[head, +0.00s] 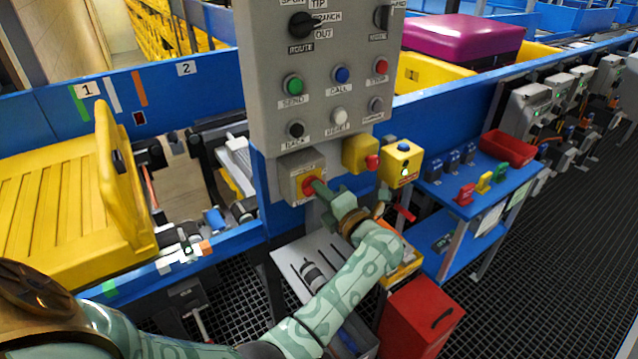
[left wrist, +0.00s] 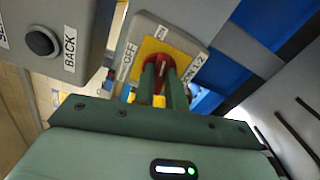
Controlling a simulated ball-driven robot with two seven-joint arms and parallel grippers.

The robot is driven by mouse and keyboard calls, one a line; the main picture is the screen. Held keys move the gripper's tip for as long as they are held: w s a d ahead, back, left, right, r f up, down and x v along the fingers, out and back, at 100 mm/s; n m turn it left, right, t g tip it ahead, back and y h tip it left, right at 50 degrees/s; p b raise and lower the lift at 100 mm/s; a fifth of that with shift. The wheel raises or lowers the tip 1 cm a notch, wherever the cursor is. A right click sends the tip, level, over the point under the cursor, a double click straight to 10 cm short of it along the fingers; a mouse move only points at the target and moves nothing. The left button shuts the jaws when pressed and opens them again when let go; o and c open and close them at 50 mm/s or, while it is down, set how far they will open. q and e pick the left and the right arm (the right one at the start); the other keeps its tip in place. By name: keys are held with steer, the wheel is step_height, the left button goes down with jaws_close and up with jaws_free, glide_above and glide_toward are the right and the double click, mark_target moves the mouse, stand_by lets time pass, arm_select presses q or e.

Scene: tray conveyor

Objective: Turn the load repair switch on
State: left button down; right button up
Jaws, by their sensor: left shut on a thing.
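The switch is a red rotary knob (head: 309,186) on a yellow plate, on a small grey box (head: 293,173) below the large grey button panel. In the left wrist view the red knob (left wrist: 156,60) sits between labels that read OFF and ON. My left gripper (head: 319,187) reaches it from the lower right. In the left wrist view its two green fingers (left wrist: 163,78) are shut on the knob, one on each side. The fingers hide part of the knob, so I cannot tell its exact setting. My right gripper is not in view.
The grey panel (head: 268,70) with several buttons and dials stands just above. A yellow box with a red button (head: 360,155) and another yellow box (head: 400,163) are to the right. A yellow tray (head: 60,210) lies left. A red bin (head: 420,315) stands below right.

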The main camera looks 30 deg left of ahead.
arm_select(q)
steer(key=m+p, duration=0.2)
steer(key=shift+d+f+m, duration=0.1)
steer(key=shift+m, duration=0.3)
stand_by(0.4)
steer(key=c, duration=1.4)
jaws_free()
steer(key=shift+c, duration=0.2)
